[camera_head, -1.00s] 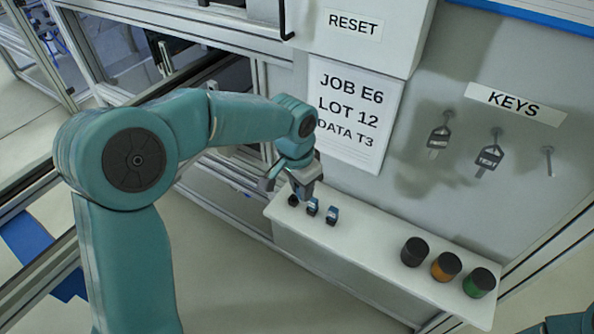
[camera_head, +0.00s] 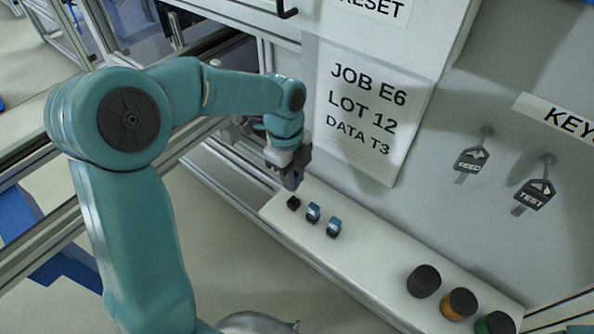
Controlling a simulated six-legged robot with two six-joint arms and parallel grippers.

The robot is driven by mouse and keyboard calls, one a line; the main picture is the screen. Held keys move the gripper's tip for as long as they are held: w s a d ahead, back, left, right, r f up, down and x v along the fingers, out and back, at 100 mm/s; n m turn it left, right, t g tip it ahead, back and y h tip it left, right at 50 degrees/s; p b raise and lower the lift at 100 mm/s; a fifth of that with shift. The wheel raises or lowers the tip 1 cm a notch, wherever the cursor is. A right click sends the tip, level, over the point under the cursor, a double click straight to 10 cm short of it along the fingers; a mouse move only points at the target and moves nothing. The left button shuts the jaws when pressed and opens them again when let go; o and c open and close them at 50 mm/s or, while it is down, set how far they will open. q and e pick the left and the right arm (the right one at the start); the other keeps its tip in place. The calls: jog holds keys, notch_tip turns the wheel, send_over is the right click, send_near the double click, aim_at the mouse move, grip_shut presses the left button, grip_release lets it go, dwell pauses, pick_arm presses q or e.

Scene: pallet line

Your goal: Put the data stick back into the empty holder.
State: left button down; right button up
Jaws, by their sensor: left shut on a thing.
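My left gripper (camera_head: 291,179) points down just above the left end of a white shelf (camera_head: 378,255). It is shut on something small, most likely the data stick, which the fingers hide. Right below the fingertips stands a small black holder (camera_head: 293,203) with no blue stick showing in it. To its right stand two more holders with blue sticks, one in the middle (camera_head: 313,212) and one at the right (camera_head: 334,227). I cannot tell whether the held thing touches the black holder. My right gripper is out of view.
A sign (camera_head: 362,118) on the wall behind reads JOB E6, LOT 12, DATA T3. Black (camera_head: 424,281), orange (camera_head: 459,304) and green (camera_head: 495,324) capped jars stand at the shelf's right end. Two tagged keys, FEED (camera_head: 470,160) and TEST (camera_head: 534,195), hang on the wall.

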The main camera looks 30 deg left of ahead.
pick_arm(q)
jog(key=shift+d+f, duration=0.1)
jog(key=shift+f, duration=0.15)
jog(key=shift+f+b, duration=0.3)
jog(key=shift+b, duration=0.15)
jog(key=shift+s+f+b, duration=0.1)
jog(key=shift+f+b, duration=0.45)
jog(key=shift+f, duration=0.1)
jog(key=shift+f+b, duration=0.6)
jog(key=shift+f, duration=0.45)
